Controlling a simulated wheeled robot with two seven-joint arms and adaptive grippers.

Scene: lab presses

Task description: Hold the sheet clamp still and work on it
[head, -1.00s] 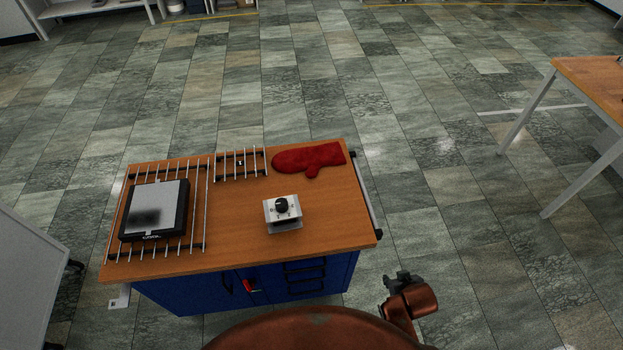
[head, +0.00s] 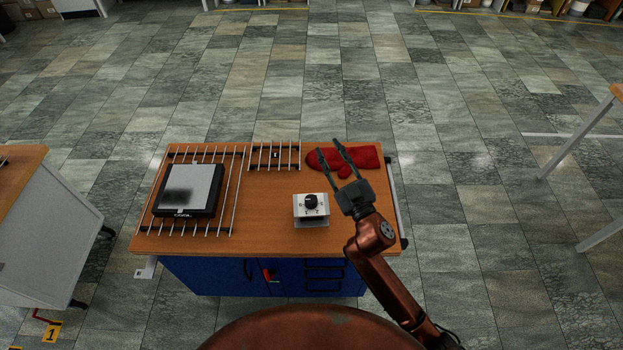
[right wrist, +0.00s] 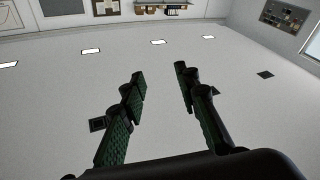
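A flat black device with a grey sheet-like top (head: 190,187) and the label "COOL" lies on a wire rack at the left of the workbench; I cannot tell for sure that it is the sheet clamp. A small white box with a black knob (head: 311,207) stands right of the middle of the bench. My right gripper (head: 329,149) is open, its two fingers spread and empty. In the head view it shows over the red mitt, above and right of the white box. In the right wrist view its fingers (right wrist: 159,73) are apart with nothing between them. My left gripper is not in view.
The wooden workbench (head: 260,225) has a blue cabinet (head: 215,278) below. A small rack (head: 273,156) and a red mitt (head: 370,157) lie along its far edge. A grey-sided unit (head: 45,235) stands left, and another table leg (head: 590,150) stands far right.

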